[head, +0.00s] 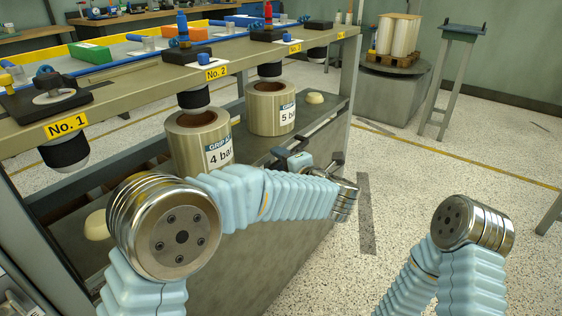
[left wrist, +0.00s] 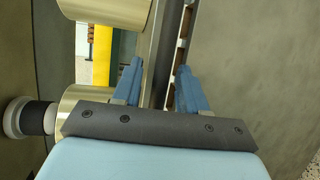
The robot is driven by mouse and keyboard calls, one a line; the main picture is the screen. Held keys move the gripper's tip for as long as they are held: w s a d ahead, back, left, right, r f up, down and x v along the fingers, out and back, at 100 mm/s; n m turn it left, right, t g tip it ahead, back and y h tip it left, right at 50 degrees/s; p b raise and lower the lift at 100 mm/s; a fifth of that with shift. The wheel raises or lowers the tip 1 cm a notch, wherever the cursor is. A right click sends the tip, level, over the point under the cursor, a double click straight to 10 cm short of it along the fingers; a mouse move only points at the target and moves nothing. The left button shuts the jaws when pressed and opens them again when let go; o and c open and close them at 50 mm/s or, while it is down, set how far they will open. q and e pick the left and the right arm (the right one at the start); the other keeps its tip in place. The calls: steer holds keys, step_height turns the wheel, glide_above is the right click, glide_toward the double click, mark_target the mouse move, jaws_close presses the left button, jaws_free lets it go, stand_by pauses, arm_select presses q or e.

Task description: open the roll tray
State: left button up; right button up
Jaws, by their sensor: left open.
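The roll tray (head: 330,104) is the grey shelf under the bench, bearing a gold roll labelled 4 bar (head: 185,145) and one labelled 5 bar (head: 265,108). A dark bar (head: 322,127) runs along its front edge. My left gripper (head: 293,157) is at this front edge, beside the bar. In the left wrist view its two blue fingers (left wrist: 159,85) are apart, with a grey edge or bar (left wrist: 166,50) passing between them. I cannot tell whether they touch it. My right arm shows at the right, but its gripper is out of view.
The bench (head: 130,105) overhangs the rolls, with black fittings marked No. 1 and No. 2 hanging from it. A grey stand (head: 385,92) with white rolls on a small pallet is at the back right. The speckled floor (head: 400,185) before the tray is clear.

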arm_select(q)
steer(key=shift+c, duration=0.3)
jaws_close()
